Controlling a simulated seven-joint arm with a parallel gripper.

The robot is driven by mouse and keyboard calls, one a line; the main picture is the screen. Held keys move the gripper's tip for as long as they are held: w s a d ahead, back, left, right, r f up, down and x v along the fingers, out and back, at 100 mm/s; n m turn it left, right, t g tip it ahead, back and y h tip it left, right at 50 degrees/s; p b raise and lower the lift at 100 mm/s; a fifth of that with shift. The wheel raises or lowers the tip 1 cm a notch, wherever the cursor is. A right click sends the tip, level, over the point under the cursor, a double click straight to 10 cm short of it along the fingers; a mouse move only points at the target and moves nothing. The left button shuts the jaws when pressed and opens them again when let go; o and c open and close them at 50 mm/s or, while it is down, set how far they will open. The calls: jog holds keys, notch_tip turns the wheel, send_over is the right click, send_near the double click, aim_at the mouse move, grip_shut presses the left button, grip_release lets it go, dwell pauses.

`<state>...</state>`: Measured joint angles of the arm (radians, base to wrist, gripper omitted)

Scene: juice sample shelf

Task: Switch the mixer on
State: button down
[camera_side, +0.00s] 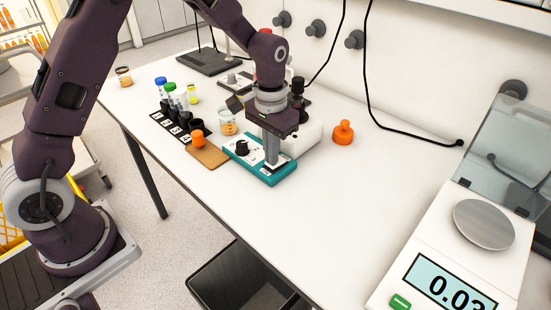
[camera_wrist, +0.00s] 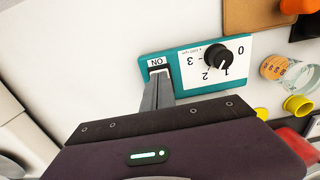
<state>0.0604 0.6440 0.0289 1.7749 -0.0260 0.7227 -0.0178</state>
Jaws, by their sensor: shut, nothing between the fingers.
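The mixer's teal control box (camera_side: 275,179) lies on the white bench; it also shows in the wrist view (camera_wrist: 183,56). Its white panel has a black knob (camera_wrist: 217,57) with a dial marked 0 to 3; the knob shows in the side view too (camera_side: 242,148). At the box's other end is a pale switch (camera_wrist: 157,64) beside an ON label (camera_wrist: 157,61). My gripper (camera_side: 272,162) is shut and empty, pointing down over the switch end. In the wrist view its fingertips (camera_wrist: 159,76) cover part of the switch; I cannot tell whether they touch or press it.
An orange-brown pad (camera_side: 207,154) with an orange-capped item (camera_side: 198,139), a small beaker (camera_side: 228,126) and several capped tubes (camera_side: 170,88) stand left of the box. An orange bottle (camera_side: 343,133) stands right. A balance (camera_side: 431,247) is farther right; bench between is clear.

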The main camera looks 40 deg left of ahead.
jog(key=shift+f, duration=0.2)
jog(key=shift+r, duration=3.5)
jog(key=s+a+r+t, duration=0.1)
jog(key=s+r+t, duration=0.3)
jog(key=s+r, duration=1.1)
jog(key=s+f+t, duration=0.1)
jog(key=s+f, duration=0.2)
jog(key=s, duration=0.7)
jog(key=shift+s+a+t, duration=0.3)
jog(key=shift+s+a, duration=0.05)
jog(key=shift+s, duration=0.05)
